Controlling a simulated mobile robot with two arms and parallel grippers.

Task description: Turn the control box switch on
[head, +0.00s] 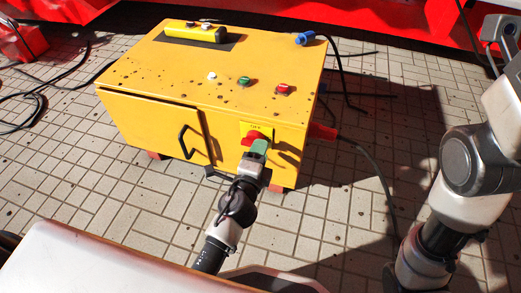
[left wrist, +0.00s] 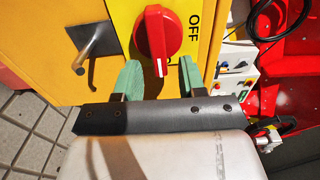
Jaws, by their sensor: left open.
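The yellow control box (head: 160,110) stands on the tiled floor. Its switch is a red rotary knob (head: 251,137) on a yellow plate on the front face. In the left wrist view the red knob (left wrist: 155,38) is large, with a white mark at its lower end and the word OFF to its right. My right gripper is out of view.
A black door handle (head: 184,142) sticks out left of the switch. Cables lie on the floor. My right arm fills the right side.

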